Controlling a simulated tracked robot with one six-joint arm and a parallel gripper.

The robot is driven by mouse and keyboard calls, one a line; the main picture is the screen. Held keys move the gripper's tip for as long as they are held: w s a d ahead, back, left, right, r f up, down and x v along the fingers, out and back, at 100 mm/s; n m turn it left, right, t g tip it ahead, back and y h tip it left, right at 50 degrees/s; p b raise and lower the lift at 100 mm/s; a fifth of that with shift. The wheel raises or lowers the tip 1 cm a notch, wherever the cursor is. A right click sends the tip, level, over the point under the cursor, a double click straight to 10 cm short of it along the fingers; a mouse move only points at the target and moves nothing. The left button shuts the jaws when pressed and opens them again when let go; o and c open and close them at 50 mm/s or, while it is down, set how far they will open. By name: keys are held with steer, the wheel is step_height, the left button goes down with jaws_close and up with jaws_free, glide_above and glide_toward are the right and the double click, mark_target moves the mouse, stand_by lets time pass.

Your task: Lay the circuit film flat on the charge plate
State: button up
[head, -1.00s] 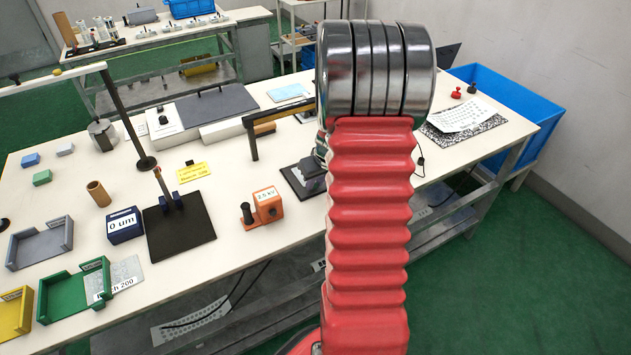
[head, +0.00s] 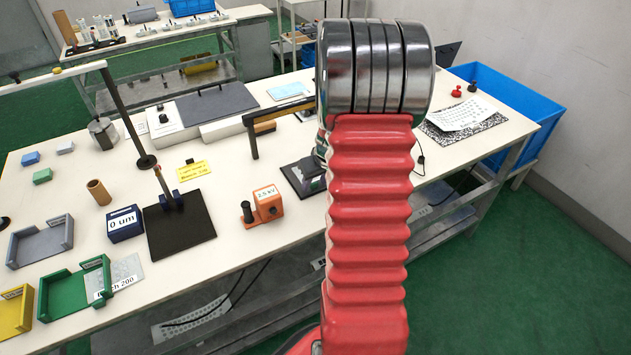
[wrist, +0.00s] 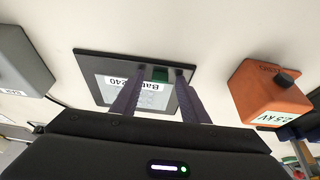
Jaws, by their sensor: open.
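In the wrist view a flat dark plate (wrist: 88,62) carries a pale, translucent film (wrist: 150,96) with a white label, upside down, that reads "Ba… 240". The film appears to lie on the plate, inside its dark border; whether it touches all over I cannot tell. A small green piece (wrist: 160,74) shows at the film's edge. My gripper (wrist: 161,73) is open, its two dark fingers apart over the film and plate. The fingers hide parts of the film. In the head view the plate (head: 292,178) is partly hidden behind my arm.
An orange "2.5 kV" box (head: 266,203) stands close beside the plate. A sheet labelled "…ch 200" (head: 122,274) lies by the green tray (head: 72,290). A patterned white sheet (head: 465,113) rests on a speckled pad at the right.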

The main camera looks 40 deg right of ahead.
steer(key=v, duration=1.3)
steer(key=shift+r, duration=0.35)
steer(key=shift+s+a, duration=0.1)
steer(key=shift+a, duration=0.05)
stand_by(0.7)
steer(key=s+a+r+n, duration=0.1)
steer(key=s+a+r, duration=0.2)
steer(key=a, duration=0.8)
steer(key=s+a+r+n, duration=0.1)
steer(key=s+a+r, duration=0.3)
steer(key=a, duration=0.8)
steer(key=s+a+r+n+t+y, duration=0.1)
steer(key=s+a+r, duration=0.3)
steer(key=a, duration=0.7)
steer(key=shift+a, duration=0.2)
